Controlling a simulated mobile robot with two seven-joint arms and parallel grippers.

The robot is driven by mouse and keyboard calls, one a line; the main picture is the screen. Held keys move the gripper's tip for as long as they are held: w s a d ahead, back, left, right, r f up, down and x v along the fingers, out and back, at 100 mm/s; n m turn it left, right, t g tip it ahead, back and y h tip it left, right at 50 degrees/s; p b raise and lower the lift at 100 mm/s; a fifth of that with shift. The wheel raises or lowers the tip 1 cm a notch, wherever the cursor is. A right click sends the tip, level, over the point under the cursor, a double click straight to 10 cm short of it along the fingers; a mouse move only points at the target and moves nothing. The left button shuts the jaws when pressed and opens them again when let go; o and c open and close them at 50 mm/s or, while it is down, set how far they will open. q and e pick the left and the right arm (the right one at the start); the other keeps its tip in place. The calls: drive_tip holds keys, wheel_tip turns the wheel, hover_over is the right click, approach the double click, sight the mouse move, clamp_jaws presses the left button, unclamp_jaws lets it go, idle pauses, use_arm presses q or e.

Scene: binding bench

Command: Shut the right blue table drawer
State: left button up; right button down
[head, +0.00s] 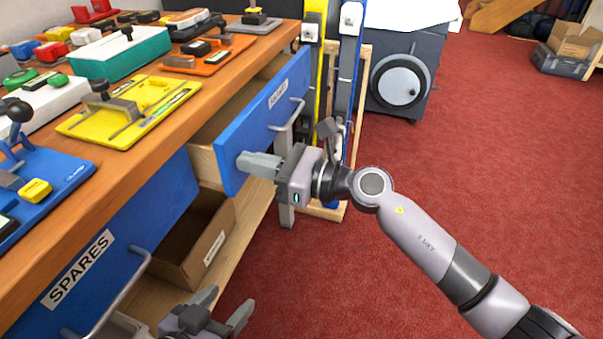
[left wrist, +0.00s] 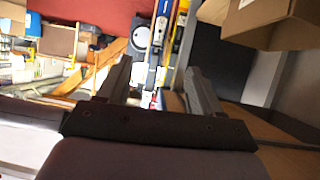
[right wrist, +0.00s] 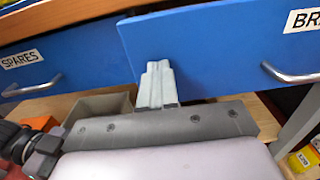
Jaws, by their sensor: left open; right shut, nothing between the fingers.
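The right blue table drawer (head: 265,115) stands partly open from the wooden bench, its light wood side showing behind the front. Its front (right wrist: 225,45) also fills the right part of the right wrist view, with a metal handle and a label partly cut off. My right gripper (head: 245,160) is shut and empty. Its fingertips are at the near end of that drawer front, left of the handle; whether they touch it I cannot tell. They also show in the right wrist view (right wrist: 158,68). My left gripper (head: 227,302) is open and empty, low at the bottom edge of the head view.
The left blue drawer, labelled SPARES (head: 130,225), sits nearer, closed or nearly so. A cardboard box (head: 200,240) is on the shelf below. Fixtures and toggle clamps crowd the bench top (head: 150,150). A grey wheeled cabinet (head: 405,75) stands beyond.

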drive_tip(key=b+x, duration=0.1)
drive_tip(key=x, duration=0.5)
drive_tip(key=shift+f, duration=0.15)
drive_tip(key=shift+w+a+b, duration=0.15)
drive_tip(key=shift+a+b, duration=0.2)
drive_tip(key=shift+a, duration=0.05)
use_arm(q)
drive_tip(key=d, duration=0.1)
drive_tip(key=w+d+h, duration=0.1)
drive_tip(key=shift+w+d+f+n, duration=0.1)
drive_tip(key=shift+d+f+n, duration=0.1)
drive_tip(key=shift+d+n, duration=0.15)
use_arm(e)
drive_tip(key=shift+r, duration=0.25)
use_arm(q)
drive_tip(key=shift+f, duration=0.1)
